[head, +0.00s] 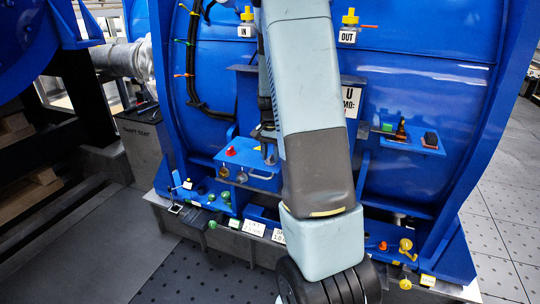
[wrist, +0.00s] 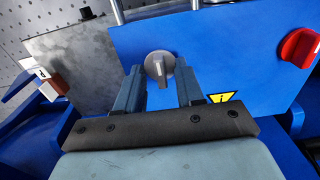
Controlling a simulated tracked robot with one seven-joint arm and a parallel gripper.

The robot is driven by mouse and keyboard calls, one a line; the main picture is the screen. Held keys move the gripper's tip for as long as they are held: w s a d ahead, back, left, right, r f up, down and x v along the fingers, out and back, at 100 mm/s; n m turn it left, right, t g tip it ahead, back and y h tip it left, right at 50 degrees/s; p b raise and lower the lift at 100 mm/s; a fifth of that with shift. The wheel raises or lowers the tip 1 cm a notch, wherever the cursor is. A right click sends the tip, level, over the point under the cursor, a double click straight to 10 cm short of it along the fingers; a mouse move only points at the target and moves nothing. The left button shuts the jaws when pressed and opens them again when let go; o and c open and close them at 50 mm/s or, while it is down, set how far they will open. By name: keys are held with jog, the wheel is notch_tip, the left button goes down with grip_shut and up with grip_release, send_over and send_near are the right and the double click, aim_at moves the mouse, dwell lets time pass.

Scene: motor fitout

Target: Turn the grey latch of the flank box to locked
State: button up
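The grey latch (wrist: 160,66) is a round knob with a raised bar, on the blue face of the flank box (wrist: 215,50) in the wrist view. Its bar stands roughly upright in that picture, tilted slightly. My gripper (wrist: 159,82) is open, with one finger to each side of the latch's lower part in the picture. A gap shows between each finger and the bar, and I see no contact. Whether the fingertips reach the knob's depth is hard to tell. In the head view my arm covers the middle, and I cannot make out the latch there.
A red knob (wrist: 299,48) sits right of the latch, and a yellow warning label (wrist: 222,97) below right. In the head view, a blue shelf (head: 262,179) and a small right shelf (head: 430,150) jut from the blue housing.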

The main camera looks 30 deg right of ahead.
aim_at(270, 156)
jog(key=shift+r, duration=0.1)
notch_tip(270, 156, up, 13)
jog(key=shift+r, duration=0.2)
dwell(0.7)
jog(key=s+a+r+n+t, duration=0.3)
jog(key=s+a+r+n, duration=0.2)
jog(key=s+a+r, duration=0.55)
jog(key=s+a+n+t, duration=0.2)
jog(key=s+a+n, duration=0.3)
jog(key=s, duration=1)
jog(key=shift+s+a+r+t, duration=0.15)
jog(key=shift+s+a+t, duration=0.15)
jog(key=shift+a, duration=1.25)
